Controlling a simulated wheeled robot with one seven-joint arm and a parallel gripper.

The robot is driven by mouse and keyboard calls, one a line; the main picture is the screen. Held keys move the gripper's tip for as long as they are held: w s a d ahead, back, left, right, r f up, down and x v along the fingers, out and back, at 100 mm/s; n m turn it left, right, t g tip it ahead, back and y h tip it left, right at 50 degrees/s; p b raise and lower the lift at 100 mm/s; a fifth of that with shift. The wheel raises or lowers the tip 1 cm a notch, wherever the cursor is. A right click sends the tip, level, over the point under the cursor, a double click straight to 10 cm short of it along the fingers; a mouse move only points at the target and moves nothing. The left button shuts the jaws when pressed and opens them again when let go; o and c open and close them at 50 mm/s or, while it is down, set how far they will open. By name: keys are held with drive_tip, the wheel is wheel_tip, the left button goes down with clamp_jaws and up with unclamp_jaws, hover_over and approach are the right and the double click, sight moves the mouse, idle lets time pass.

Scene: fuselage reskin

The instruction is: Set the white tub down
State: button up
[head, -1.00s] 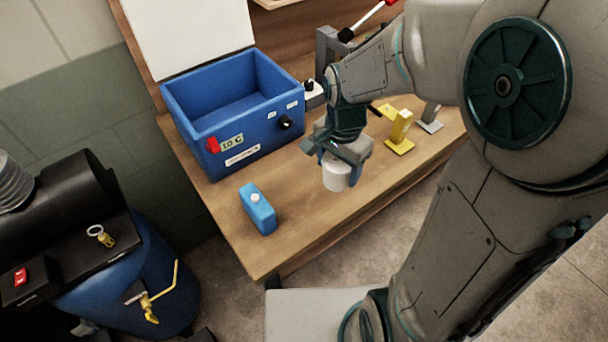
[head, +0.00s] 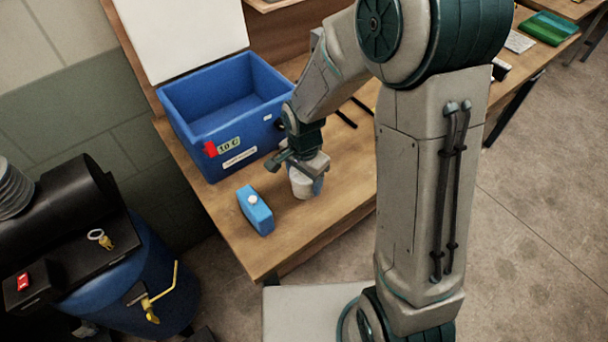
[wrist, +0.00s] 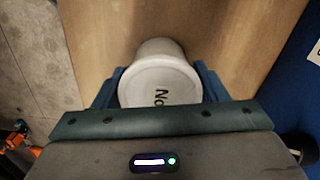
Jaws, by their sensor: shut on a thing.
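The white tub (head: 301,187) is at my gripper (head: 304,179), over the wooden bench right of the blue bottle. In the wrist view the tub (wrist: 160,85) sits between the two blue fingers of my gripper (wrist: 160,88), its round lid with dark lettering facing the camera. My gripper is shut on it. The tub looks upright. I cannot tell whether its base touches the bench or hangs just above it.
A large open blue bin (head: 205,120) stands behind. Bare bench lies in front of and right of the tub. A blue compressor tank (head: 135,285) is at lower left.

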drive_tip(key=shift+f, duration=0.15)
drive_tip(key=o, duration=1.1)
wheel_tip(320, 180, up, 12)
drive_tip(key=shift+r+b, duration=0.25)
drive_tip(key=shift+b, duration=0.1)
drive_tip(key=shift+s+d+r+n+t, duration=0.55)
drive_tip(key=shift+s+d+r+n, duration=0.55)
drive_tip(key=shift+s+d+n, duration=0.75)
drive_tip(key=shift+s+d+r+n+t, duration=0.6)
drive_tip(key=shift+s+d+r+n, duration=0.55)
drive_tip(key=shift+s+d, duration=1.2)
drive_tip(key=shift+s+d+r+n+t, duration=0.55)
drive_tip(key=shift+s+d+r+n, duration=0.45)
drive_tip(key=shift+s+d+n, duration=1)
